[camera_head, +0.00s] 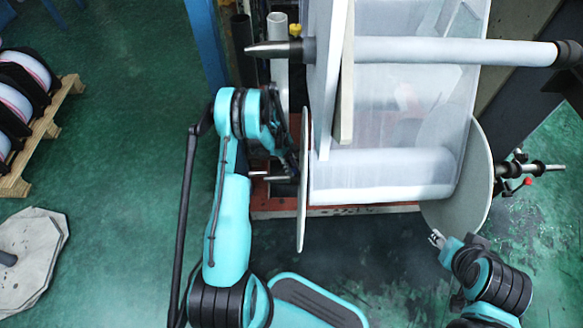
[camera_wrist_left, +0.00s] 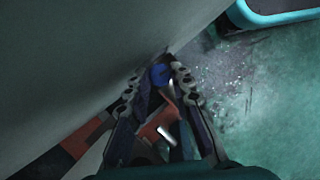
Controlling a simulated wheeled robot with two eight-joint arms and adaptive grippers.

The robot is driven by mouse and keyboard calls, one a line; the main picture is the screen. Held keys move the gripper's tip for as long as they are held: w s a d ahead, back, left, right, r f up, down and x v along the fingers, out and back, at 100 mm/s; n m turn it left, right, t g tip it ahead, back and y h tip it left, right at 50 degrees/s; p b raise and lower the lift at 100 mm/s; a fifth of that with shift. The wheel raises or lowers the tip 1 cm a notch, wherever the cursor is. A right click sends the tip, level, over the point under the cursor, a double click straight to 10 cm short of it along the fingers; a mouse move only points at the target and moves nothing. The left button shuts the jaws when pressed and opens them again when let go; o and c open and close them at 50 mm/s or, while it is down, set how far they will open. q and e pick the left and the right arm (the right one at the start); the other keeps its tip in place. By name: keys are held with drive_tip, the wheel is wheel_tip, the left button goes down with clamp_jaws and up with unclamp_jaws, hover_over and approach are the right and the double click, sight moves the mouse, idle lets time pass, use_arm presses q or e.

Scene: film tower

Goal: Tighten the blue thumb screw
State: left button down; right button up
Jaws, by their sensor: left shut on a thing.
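The blue thumb screw (camera_wrist_left: 160,73) shows in the left wrist view as a small blue knob between my left gripper's fingertips. My left gripper (camera_wrist_left: 163,72) is shut on it, close beside a large pale disc (camera_wrist_left: 90,60). In the head view my left gripper (camera_head: 291,162) is dark and partly covered by its own arm, at the left side of the upright disc (camera_head: 304,200); the screw is hidden there. A metal shaft end (camera_head: 262,175) sticks out left of the disc. My right gripper (camera_head: 437,240) is below the right disc (camera_head: 455,180), away from the screw; its jaws are too small to read.
A clear film roll (camera_head: 385,177) lies between the two discs, with another roller (camera_head: 420,51) above. A red knob (camera_head: 528,181) sits on the right shaft end. A pallet (camera_head: 45,130) with reels stands at far left. The green floor (camera_head: 120,200) between is open.

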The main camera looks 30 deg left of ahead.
use_arm(q)
drive_tip(key=shift+w+m+g, duration=0.1)
drive_tip(key=shift+m+g, duration=0.4)
drive_tip(key=shift+m, duration=0.8)
drive_tip(key=c, duration=1.3)
unclamp_jaws()
